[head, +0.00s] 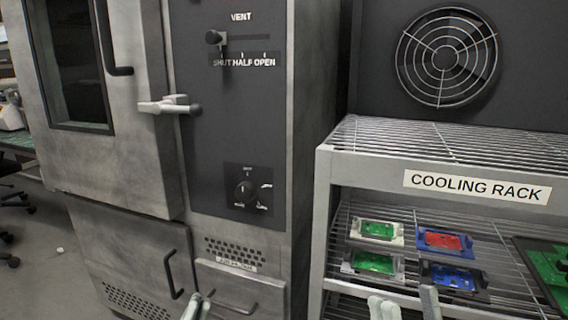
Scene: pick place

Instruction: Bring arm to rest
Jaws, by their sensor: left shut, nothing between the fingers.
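My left gripper (196,307) shows only its fingertips at the bottom edge, in front of the oven's lower drawer; they are close together, shut and empty. My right gripper (408,304) shows its fingertips at the bottom edge, in front of the cooling rack (385,172). Its fingers stand apart with nothing visible between them. Both arms are otherwise out of the picture.
A grey oven (240,120) with a door handle (170,105) and a vent lever fills the left and middle. Several small trays with green, red and blue boards lie on the rack's middle shelf; a larger green board (548,265) is at right. The top shelf is bare.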

